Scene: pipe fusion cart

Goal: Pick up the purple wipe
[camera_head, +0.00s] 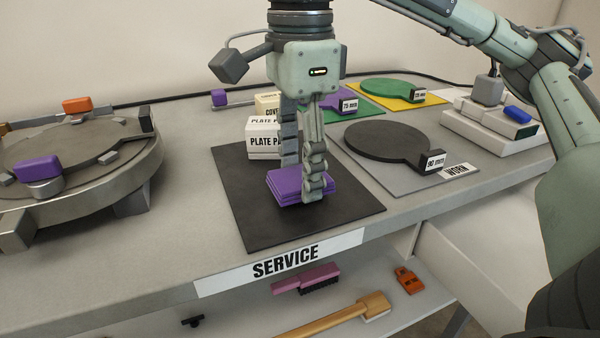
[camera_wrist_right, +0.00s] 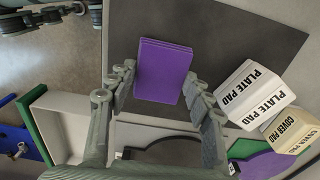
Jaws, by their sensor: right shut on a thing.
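The purple wipe (camera_head: 287,187) is a folded, layered square on the black mat (camera_head: 255,225) in the head view. My right gripper (camera_head: 303,177) points straight down over it, one finger on its near right side and the other going behind it. In the right wrist view, the purple wipe (camera_wrist_right: 163,70) lies between the two fingers of my right gripper (camera_wrist_right: 160,85), which is shut on it. I cannot tell whether the wipe is clear of the mat. My left gripper is not in view in the head view.
A round grey fixture (camera_head: 75,155) is at left. A dark disc (camera_head: 385,140) lies at right, near a white tray (camera_head: 490,130). A lower shelf holds a pink brush (camera_head: 305,279).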

